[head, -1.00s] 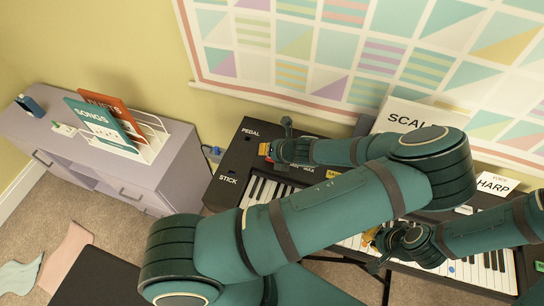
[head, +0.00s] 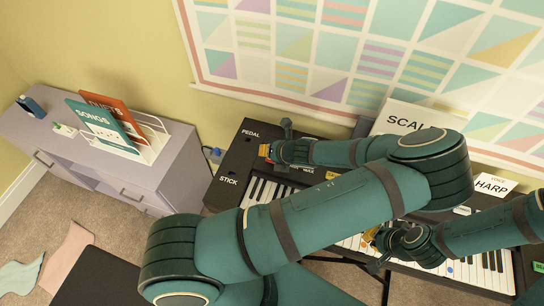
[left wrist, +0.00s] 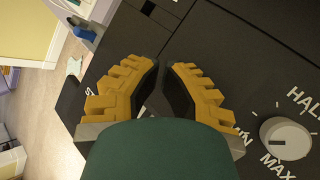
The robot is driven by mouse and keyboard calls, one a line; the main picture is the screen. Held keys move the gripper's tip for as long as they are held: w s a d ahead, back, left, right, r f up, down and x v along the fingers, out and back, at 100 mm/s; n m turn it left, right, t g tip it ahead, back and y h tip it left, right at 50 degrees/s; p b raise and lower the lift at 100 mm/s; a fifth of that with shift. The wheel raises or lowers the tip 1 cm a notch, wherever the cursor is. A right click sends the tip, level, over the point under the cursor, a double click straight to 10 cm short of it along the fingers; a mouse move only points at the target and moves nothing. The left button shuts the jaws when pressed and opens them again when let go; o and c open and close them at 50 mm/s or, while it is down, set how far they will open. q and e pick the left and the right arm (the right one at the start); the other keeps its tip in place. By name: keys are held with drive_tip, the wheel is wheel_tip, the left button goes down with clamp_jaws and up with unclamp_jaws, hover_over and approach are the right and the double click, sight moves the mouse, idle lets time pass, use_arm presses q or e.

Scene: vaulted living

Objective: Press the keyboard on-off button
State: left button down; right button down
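The black keyboard (head: 226,196) stands against the wall, with PEDAL and STICK printed on its left end. My left gripper (head: 263,150) is over the top panel at that end, its yellow fingers pointing left. In the left wrist view its fingertips (left wrist: 161,66) are together with only a thin gap and nothing between them. A grey knob (left wrist: 287,138) marked MAX, near the letters HALL, is to their right. I cannot make out a labelled on-off button. My right gripper (head: 371,238) is over the keys, partly hidden.
A lilac cabinet (head: 160,172) stands left of the keyboard, with a white rack of SONGS and DUETS books (head: 103,124) on it. A SCALES book (head: 395,112) and a HARP card (head: 492,185) stand behind the keyboard. My left arm covers much of the keyboard.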

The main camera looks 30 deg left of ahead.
sight(268, 158)
drive_tip(key=shift+r, duration=0.1)
